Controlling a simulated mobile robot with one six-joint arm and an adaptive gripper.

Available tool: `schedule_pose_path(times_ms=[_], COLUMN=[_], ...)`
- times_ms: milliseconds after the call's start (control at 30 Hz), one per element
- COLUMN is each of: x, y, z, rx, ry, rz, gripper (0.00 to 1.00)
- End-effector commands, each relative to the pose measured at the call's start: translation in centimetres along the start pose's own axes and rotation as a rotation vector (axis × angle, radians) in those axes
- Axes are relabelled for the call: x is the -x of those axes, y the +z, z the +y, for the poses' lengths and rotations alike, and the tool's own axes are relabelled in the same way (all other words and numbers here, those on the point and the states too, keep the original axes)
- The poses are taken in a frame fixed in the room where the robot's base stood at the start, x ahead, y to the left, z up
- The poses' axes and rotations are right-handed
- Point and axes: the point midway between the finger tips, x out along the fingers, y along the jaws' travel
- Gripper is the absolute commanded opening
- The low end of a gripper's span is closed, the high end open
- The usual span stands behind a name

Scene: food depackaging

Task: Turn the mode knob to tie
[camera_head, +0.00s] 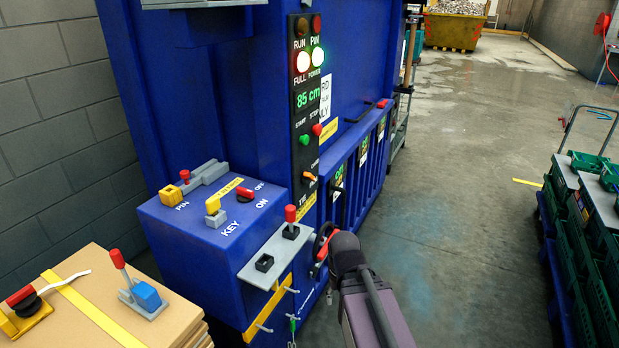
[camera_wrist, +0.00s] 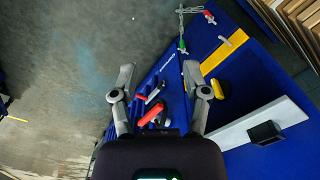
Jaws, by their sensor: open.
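A blue box (camera_head: 170,225) with a yellow key, red knob and pin stands left of the panel. A grey shelf (camera_head: 272,256) with a red-topped lever juts out near my wrist. Cardboard (camera_head: 90,310) is front left, green crates (camera_head: 580,240) right. The floor between is clear.

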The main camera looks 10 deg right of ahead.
Motion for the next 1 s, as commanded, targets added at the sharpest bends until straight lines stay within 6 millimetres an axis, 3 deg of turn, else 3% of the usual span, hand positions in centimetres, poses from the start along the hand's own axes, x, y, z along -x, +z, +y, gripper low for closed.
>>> schedule_pose_path(times_ms=[267,467,767,1000], x=[-0.3,-0.9,-0.8,1.4], y=[-1.0,-4.5,-14.0,-22.3], z=[-0.2,-1.4,-2.4,-1.2], rx=[-0.024,-0.121,-0.4,-0.646], ry=[-0.034,-0.166,-0.543,-0.89], rz=[0.007,0.028,0.06,0.049], gripper=[0.6,0.6,0.6,0.6])
